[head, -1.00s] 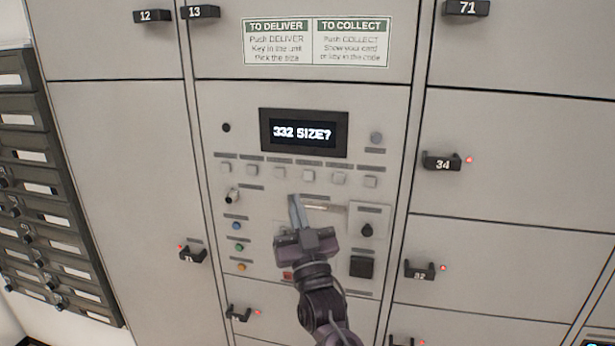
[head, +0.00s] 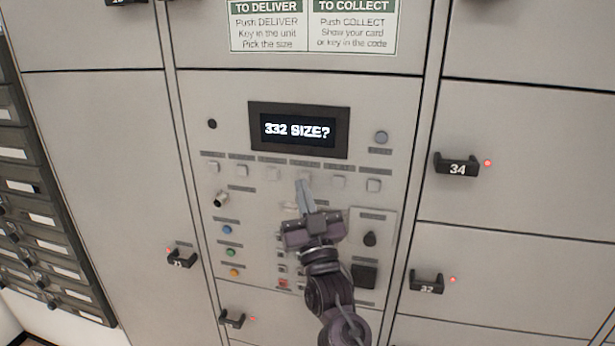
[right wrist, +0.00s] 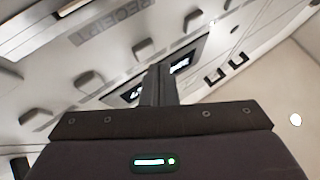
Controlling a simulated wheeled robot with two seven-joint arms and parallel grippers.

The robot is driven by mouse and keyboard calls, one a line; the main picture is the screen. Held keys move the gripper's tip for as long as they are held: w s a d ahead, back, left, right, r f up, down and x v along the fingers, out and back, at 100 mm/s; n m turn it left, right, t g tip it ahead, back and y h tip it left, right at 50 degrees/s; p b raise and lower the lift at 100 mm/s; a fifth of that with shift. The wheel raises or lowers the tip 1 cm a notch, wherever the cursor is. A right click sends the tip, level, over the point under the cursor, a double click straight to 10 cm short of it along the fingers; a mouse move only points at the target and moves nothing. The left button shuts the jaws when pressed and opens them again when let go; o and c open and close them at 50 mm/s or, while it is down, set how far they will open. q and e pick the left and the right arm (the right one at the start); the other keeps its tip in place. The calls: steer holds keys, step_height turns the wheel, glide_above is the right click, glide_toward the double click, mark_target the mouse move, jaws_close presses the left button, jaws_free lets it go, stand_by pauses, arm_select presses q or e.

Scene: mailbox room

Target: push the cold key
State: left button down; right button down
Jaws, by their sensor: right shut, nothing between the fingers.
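A row of several pale square keys runs under the display, such as the one at its right end (head: 373,185). Their labels are too small to read, so I cannot tell which is the cold key. My right gripper (head: 303,188) is shut and empty, its fingertips pointing up at the row and covering part of a key right of the middle. I cannot tell whether they touch it. In the right wrist view the shut fingers (right wrist: 160,82) reach toward the panel, with keys (right wrist: 145,48) beside them. My left gripper is not in view.
The display (head: 298,130) reads "332 SIZE?". Locker handles such as 34 (head: 457,167) stick out at the right. Mail slots (head: 45,220) line the left edge.

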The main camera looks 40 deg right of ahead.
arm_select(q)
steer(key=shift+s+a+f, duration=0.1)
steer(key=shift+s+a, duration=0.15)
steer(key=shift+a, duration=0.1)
arm_select(e)
steer(key=shift+w+a, duration=0.1)
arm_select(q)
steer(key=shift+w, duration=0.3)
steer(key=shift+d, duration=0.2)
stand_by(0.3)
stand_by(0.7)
arm_select(e)
steer(key=shift+w+d, duration=0.25)
steer(key=shift+d, duration=0.1)
